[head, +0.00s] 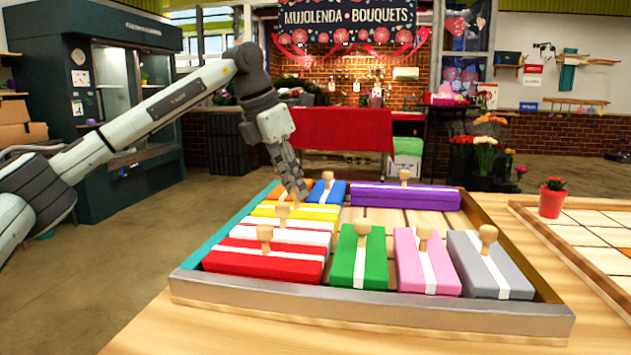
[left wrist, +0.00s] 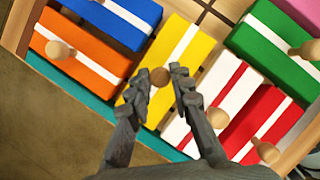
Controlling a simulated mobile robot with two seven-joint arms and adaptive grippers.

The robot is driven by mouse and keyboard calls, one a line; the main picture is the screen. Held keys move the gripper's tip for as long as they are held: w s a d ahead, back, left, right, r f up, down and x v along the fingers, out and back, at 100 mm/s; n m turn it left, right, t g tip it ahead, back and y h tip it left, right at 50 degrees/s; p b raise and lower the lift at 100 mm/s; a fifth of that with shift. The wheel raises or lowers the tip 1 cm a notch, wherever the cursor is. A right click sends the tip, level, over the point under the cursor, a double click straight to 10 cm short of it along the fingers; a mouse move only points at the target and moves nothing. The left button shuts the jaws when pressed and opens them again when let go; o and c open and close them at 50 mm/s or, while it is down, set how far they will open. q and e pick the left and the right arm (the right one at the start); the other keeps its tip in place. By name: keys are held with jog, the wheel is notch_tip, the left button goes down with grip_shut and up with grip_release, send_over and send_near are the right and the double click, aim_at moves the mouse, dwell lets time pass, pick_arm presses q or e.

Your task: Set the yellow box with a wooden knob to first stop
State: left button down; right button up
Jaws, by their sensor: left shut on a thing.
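The yellow box (head: 322,215) with a white stripe lies in the framed tray (head: 370,316), between the orange box and the white-and-red striped box. In the left wrist view the yellow box (left wrist: 197,62) has a round wooden knob (left wrist: 159,77) between my fingertips. My left gripper (head: 298,194) comes down from above and is shut on this knob; the fingers (left wrist: 166,83) flank it on both sides. In the head view the fingers hide most of the knob. My right gripper is not in view.
Orange (left wrist: 72,62) and blue (head: 334,190) boxes lie beside the yellow one. Striped (head: 283,233), red (head: 262,261), green (head: 358,258), pink (head: 427,264), grey (head: 490,267) and purple (head: 405,196) boxes share the tray. Bare slats show in the middle. A potted flower (head: 552,200) stands at right.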

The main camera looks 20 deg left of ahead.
pick_arm(q)
jog(key=shift+a, duration=0.25)
jog(key=c, duration=1.4)
grip_release()
jog(key=shift+s+a, duration=0.1)
jog(key=shift+a, duration=0.1)
jog(key=shift+o, duration=0.2)
jog(key=shift+d, duration=0.1)
jog(key=shift+r, duration=0.2)
jog(key=v, duration=1.1)
jog(key=shift+s+r, duration=0.2)
jog(key=shift+r, duration=0.05)
